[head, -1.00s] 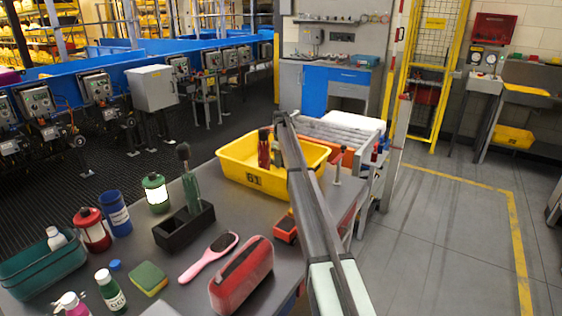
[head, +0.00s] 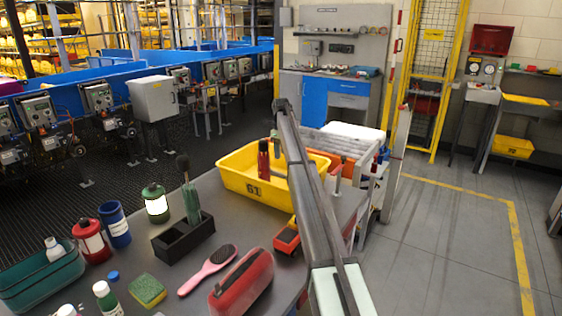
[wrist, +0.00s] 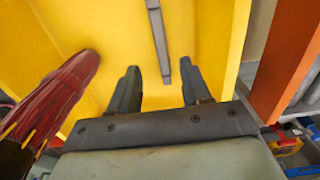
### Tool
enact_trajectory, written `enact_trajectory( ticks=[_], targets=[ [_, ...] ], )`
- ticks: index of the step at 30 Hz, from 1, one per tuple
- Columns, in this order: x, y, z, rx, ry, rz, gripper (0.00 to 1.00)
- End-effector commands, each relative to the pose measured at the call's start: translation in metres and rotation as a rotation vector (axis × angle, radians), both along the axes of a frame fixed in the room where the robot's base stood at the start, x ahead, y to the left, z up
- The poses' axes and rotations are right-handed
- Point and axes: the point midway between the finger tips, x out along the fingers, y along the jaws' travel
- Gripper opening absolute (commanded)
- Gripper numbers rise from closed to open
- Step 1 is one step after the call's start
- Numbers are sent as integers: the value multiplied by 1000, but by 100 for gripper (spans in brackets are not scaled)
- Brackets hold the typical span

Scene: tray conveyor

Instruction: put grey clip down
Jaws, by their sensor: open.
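A thin grey strip, which looks like the grey clip (wrist: 158,42), lies on the yellow floor of the bin in the wrist view. In the head view the same yellow bin (head: 235,183), marked 61, stands at the table's far end. My arm hides part of it, and I cannot make out the clip or the fingers there.

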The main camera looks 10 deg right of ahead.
Motion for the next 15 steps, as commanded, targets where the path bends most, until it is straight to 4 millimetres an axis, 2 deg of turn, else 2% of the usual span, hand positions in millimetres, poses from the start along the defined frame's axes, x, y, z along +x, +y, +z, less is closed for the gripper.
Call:
enact_trajectory(
  ticks=[6, 15],
  targets=[
    [0, 0, 18, 0, 0, 0, 48],
    [0, 0, 20, 0, 0, 0, 48]
  ],
)
